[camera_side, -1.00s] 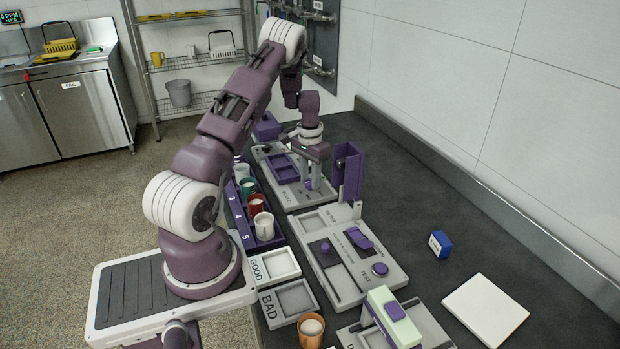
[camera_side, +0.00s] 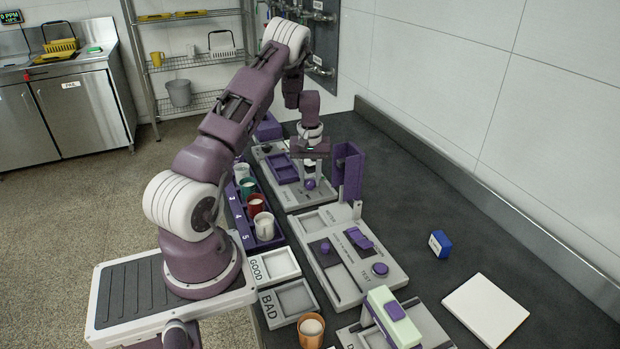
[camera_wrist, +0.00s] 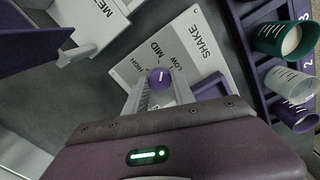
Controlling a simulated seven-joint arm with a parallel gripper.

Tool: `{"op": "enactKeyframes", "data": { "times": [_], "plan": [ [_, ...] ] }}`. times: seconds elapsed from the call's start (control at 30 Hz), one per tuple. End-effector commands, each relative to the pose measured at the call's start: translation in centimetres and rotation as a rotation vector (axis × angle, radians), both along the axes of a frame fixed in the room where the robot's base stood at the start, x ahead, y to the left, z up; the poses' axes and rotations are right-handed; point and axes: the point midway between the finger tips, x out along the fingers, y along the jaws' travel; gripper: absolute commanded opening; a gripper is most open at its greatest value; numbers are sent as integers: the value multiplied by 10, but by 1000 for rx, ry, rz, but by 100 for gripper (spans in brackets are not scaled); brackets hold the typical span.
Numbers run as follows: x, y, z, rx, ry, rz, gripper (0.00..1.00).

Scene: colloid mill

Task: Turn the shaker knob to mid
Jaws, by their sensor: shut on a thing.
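The shaker (camera_side: 298,200) is a light grey panel with a purple tray at the back of the bench. Its small round purple knob (camera_side: 310,184) also shows in the wrist view (camera_wrist: 160,77), with a short white mark on top. LOW, MID and HIGH are printed around it on the panel marked SHAKE (camera_wrist: 196,45). The white mark points roughly toward MID; its exact angle is hard to read. My gripper (camera_wrist: 160,87) is shut on the knob, one finger on each side. It points down at the panel in the side view (camera_side: 310,181).
A purple upright part (camera_side: 347,172) stands close right of my gripper. A purple rack with several cups (camera_side: 264,226) lies at the left, and the TEST panel (camera_side: 350,262) is nearer the camera. The dark bench at the right is mostly clear.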

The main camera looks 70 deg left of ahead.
Motion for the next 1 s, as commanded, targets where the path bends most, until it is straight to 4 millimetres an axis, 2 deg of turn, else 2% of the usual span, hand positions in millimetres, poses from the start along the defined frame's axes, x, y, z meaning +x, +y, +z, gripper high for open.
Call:
{"op": "enactKeyframes", "data": {
  "times": [0.43,1.0],
  "plan": [
    [1,1,1,2,-3,223,0],
    [1,1,1,2,-3,261,0]
  ]
}}
